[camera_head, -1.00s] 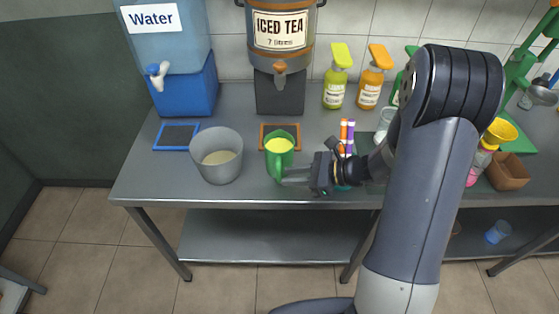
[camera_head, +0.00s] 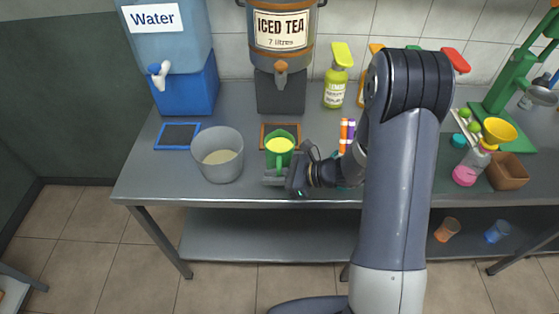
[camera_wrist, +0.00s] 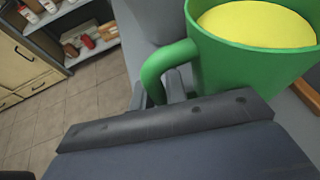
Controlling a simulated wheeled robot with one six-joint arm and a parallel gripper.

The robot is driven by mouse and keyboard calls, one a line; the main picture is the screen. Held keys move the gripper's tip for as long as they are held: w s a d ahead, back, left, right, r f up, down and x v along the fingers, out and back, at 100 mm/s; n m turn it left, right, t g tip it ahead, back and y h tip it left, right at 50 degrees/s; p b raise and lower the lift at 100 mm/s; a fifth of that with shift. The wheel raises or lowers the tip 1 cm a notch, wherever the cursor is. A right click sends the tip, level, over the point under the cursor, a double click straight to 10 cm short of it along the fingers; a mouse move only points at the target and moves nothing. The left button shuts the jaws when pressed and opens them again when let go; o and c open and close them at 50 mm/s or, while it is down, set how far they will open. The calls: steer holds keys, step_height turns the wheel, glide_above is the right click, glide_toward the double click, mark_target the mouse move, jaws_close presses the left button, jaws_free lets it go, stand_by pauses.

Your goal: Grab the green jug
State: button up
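The green jug (camera_head: 279,157) stands upright on the steel table, full of something yellow. Its handle points toward the table's front edge. In the wrist view the jug (camera_wrist: 235,65) fills the upper right, and its curved handle drops down behind the dark gripper body. My gripper (camera_head: 276,177) is at the handle, on the near side of the jug. In the wrist view my gripper's (camera_wrist: 158,90) fingertips lie on either side of the lower handle, very close to it. Whether they press on the handle is hidden.
A grey pot (camera_head: 219,167) stands just left of the jug. Orange and purple markers (camera_head: 347,133) stand to its right. An orange-framed pad (camera_head: 279,128) and the iced tea dispenser (camera_head: 282,35) are behind it. A blue-framed pad (camera_head: 177,136) lies at left.

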jaws_close()
steer(key=shift+r, duration=0.1)
stand_by(0.4)
